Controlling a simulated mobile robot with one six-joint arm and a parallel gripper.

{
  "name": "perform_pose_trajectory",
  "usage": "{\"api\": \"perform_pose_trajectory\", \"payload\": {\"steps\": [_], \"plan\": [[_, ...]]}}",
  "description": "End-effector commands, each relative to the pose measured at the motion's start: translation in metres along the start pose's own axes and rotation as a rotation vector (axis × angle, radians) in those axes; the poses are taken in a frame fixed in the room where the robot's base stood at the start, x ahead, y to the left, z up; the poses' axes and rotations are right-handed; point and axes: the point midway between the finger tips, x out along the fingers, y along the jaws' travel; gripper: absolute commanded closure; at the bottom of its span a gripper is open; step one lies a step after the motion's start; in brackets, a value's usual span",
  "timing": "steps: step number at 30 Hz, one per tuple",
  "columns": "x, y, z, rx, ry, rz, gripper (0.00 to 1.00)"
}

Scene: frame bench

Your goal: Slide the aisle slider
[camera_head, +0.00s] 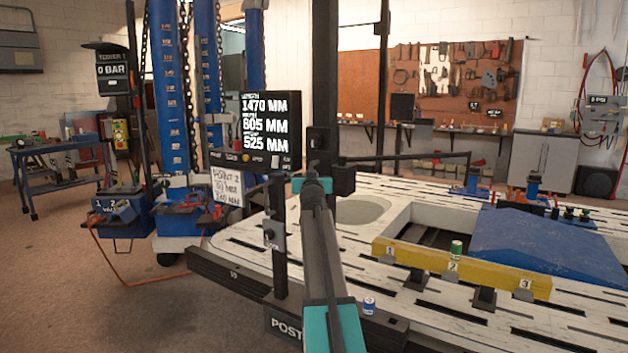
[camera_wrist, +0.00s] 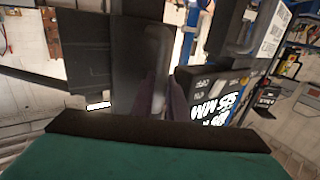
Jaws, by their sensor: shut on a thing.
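A tall black post (camera_head: 326,70) rises at the bench's near left corner. A dark block, seemingly the aisle slider (camera_head: 321,142), sits on it, with a second dark block (camera_head: 343,179) just below right. My teal and grey arm reaches up from the bottom. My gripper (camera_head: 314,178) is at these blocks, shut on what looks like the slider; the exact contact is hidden. In the wrist view, my gripper (camera_wrist: 165,100) points at a dark upright part (camera_wrist: 130,50), and its fingertips are blurred.
A display (camera_head: 268,130) reads 1470, 805 and 525 MM; it also shows in the wrist view (camera_wrist: 215,100). A thin bar (camera_head: 420,157) runs right over the white slotted bench (camera_head: 240,243). A yellow beam (camera_head: 460,268) and blue panel (camera_head: 545,245) lie there. Open floor is left.

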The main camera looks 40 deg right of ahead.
Motion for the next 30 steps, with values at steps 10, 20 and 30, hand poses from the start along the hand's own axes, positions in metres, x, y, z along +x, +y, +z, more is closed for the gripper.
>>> {"api": "perform_pose_trajectory", "payload": {"steps": [10, 20, 30], "plan": [[-0.0013, -0.0045, -0.0029, 0.003, 0.007, -0.006, 0.81], [-0.0004, -0.0005, -0.0011, 0.001, 0.002, -0.001, 0.78], [-0.0082, 0.0006, -0.0004, 0.0, 0.001, 0.0, 0.78]]}}
